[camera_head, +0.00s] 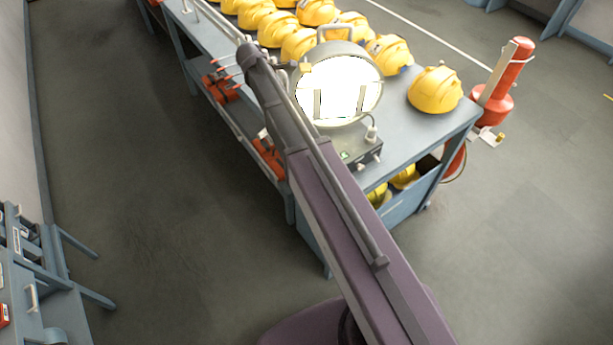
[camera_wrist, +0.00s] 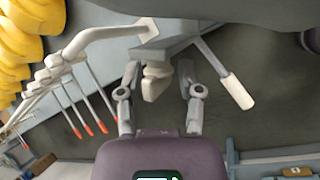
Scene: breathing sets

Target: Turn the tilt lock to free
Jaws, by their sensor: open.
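My gripper (camera_wrist: 158,75) is open in the wrist view, with one finger on each side of a small pale beige knob (camera_wrist: 156,84). The knob hangs below a grey bracket; I cannot tell whether either finger touches it. To its right, a lever with a pale handle (camera_wrist: 237,92) slants down, outside the fingers. No label shows, so I cannot tell for certain which of these is the tilt lock. In the head view a large round lamp (camera_head: 340,87) with a bright face stands on the table. My arm covers its left side, and the gripper cannot be made out there.
Several yellow helmets (camera_head: 434,90) stand on the blue-grey table (camera_head: 405,135) around the lamp. A grey box with knobs (camera_head: 360,150) sits in front of it. A rail with orange-tipped rods (camera_wrist: 78,131) is left of the fingers. The floor (camera_head: 130,190) at left is clear.

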